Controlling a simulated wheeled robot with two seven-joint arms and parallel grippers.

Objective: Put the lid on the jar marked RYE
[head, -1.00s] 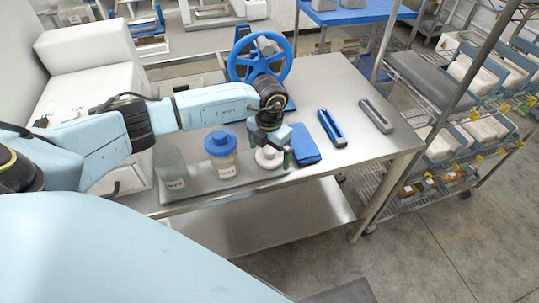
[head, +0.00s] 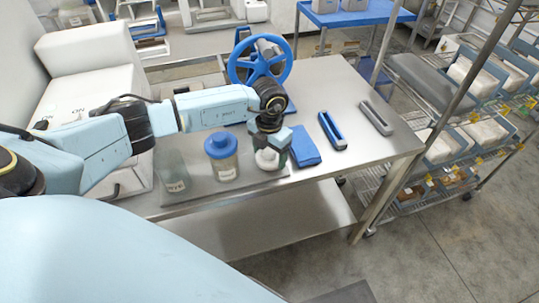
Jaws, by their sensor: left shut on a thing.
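A clear jar (head: 174,172) with a small label stands at the left of the grey tray on the steel table, and no lid shows on it. A jar with a blue lid (head: 221,145) and pale contents stands to its right. The labels are too small to read. My left gripper (head: 269,150) points down at the tray's right end, shut on a round white thing (head: 268,160) that looks like a lid. The fingers partly hide it, and I cannot tell whether it clears the tray. My right gripper does not show.
A blue holder (head: 332,130) and a grey holder (head: 376,118) lie farther right. A blue handwheel (head: 260,62) stands behind my forearm. A wire rack (head: 450,150) stands on the right.

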